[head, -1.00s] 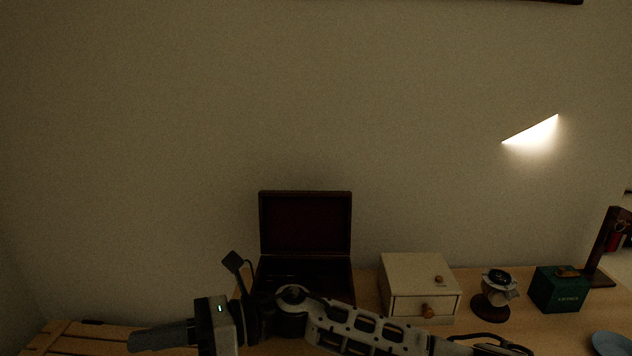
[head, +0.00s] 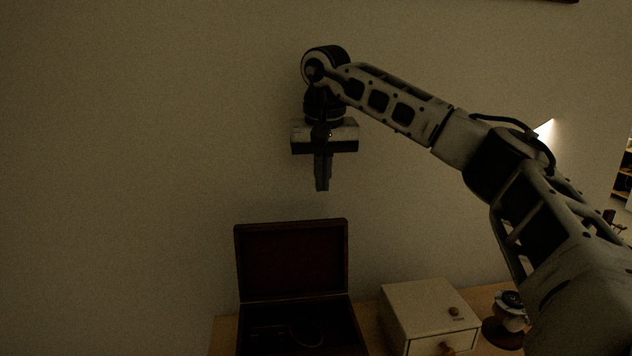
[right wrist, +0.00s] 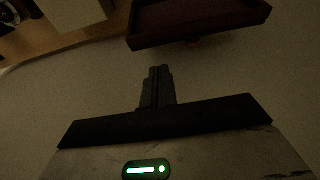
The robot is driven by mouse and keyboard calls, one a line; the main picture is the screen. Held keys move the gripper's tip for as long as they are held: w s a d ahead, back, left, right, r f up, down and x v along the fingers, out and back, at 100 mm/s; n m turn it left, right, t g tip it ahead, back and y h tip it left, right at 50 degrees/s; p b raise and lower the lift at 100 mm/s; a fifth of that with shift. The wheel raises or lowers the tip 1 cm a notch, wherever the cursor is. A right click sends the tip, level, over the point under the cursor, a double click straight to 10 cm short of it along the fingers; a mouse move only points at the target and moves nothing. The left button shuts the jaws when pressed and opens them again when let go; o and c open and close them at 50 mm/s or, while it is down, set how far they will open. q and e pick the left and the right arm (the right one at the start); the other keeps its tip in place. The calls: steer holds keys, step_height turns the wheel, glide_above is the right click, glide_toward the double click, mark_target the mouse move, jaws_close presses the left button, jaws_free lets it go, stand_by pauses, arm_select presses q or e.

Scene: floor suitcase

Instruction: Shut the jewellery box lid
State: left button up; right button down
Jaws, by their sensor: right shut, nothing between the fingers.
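The jewellery box (head: 300,295) is dark reddish brown and stands on the table against the wall in the head view. Its lid (head: 292,258) is open and upright, with the dark lining facing me. Inside the box some thin items show dimly. My right gripper (head: 322,188) is shut and empty, pointing down above the lid's top edge and apart from it. In the right wrist view the shut fingers (right wrist: 160,70) point toward the lid (right wrist: 200,22), which shows at the top. My left gripper is not in view.
A cream drawer box (head: 425,305) with round knobs stands just right of the jewellery box. A watch on a stand (head: 508,312) is further right, partly behind my right arm. The wall is close behind the lid.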

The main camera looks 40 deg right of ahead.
steer(key=f, duration=0.5)
steer(key=w+f, duration=0.1)
steer(key=f, duration=0.1)
steer(key=shift+d+f, duration=0.25)
steer(key=shift+w, duration=0.1)
